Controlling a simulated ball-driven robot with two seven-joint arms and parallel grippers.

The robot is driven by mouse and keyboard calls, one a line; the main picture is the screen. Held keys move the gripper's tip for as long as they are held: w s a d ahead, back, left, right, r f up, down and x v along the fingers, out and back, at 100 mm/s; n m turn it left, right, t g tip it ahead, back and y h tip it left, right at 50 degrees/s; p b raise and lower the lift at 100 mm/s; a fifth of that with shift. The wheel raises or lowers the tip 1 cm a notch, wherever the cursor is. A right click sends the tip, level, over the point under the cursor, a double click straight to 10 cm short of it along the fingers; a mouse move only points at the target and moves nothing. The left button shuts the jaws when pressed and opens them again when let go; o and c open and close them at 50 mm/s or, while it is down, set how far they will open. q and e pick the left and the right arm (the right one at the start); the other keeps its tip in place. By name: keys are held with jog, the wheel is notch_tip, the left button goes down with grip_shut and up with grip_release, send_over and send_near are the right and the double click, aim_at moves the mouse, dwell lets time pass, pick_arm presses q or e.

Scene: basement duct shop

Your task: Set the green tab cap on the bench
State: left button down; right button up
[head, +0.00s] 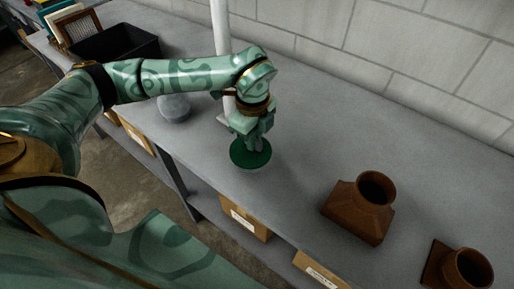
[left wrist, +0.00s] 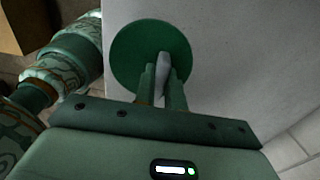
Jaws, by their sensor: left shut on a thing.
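The green tab cap (head: 243,158) is a flat dark green disc close over the grey bench (head: 300,165), near its front edge. I cannot tell whether it touches the top. My left gripper (head: 256,143) points down above it. In the left wrist view the fingers (left wrist: 163,82) are shut on the pale upright tab in the middle of the disc (left wrist: 132,50). The disc looks about level, and the fingers hide part of the tab. My right gripper is not in view.
Two brown duct fittings with round collars (head: 345,212) (head: 433,267) stand on the right. A grey rounded object (head: 174,108), a white pole (head: 220,35) and a black bin (head: 130,42) are at the left. Labelled boxes (head: 245,218) sit below. Bench between cap and fittings is clear.

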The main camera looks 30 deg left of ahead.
aim_at(257, 150)
pick_arm(q)
jog(key=shift+w+d+f, duration=0.1)
jog(key=shift+d+f, duration=0.2)
jog(key=shift+f, duration=0.05)
jog(key=shift+w+d+f+b, duration=0.1)
jog(key=shift+f+b, duration=0.2)
jog(key=shift+f, duration=1.35)
jog(key=shift+f, duration=0.15)
jog(key=c, duration=1.5)
grip_release()
notch_tip(257, 150, up, 12)
jog(key=shift+r+p, duration=0.2)
jog(key=shift+p, duration=0.7)
